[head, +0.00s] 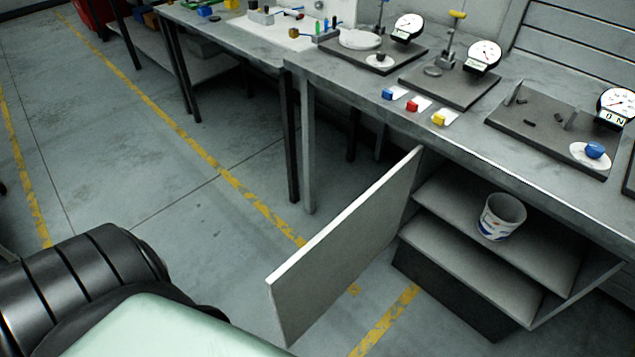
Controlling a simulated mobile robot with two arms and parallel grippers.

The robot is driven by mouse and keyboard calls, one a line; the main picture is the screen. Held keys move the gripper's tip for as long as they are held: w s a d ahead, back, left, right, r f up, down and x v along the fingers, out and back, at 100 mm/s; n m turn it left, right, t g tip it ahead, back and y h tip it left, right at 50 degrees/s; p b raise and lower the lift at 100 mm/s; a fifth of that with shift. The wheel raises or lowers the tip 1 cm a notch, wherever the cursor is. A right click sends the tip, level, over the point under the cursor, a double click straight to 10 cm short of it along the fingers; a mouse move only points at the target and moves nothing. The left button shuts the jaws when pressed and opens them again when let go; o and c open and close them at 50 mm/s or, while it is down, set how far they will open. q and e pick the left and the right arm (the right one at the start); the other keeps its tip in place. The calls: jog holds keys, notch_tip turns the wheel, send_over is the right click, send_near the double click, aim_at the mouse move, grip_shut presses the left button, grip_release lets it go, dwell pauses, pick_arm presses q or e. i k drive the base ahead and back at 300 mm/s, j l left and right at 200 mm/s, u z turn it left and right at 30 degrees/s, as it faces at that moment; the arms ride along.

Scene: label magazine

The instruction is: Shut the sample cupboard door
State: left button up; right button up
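The sample cupboard (470,235) stands under the workbench at the right of the head view, its front open. Its grey door (345,250) is swung wide open and juts out from the cupboard's left side toward the lower middle. A white cup with blue and orange marks (499,218) stands inside on a shelf. Neither of my grippers is in view. A black ribbed part and a pale green part at the lower left look like my own body, and no fingers show there.
The workbench (470,137) above carries dial gauges on dark plates (451,85) and several small coloured blocks. A second table (240,45) stands at the back left. The grey floor (110,165) with yellow lines is clear left of the door.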

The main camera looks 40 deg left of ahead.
aim_at(308, 284)
jog(key=k+j+z, duration=0.1)
jog(key=j, duration=0.3)
jog(key=k+j+z, duration=0.15)
jog(key=j, duration=0.25)
jog(key=k+j+z, duration=0.1)
jog(key=j, duration=0.25)
jog(key=k+j+z, duration=0.15)
jog(key=j, duration=0.25)
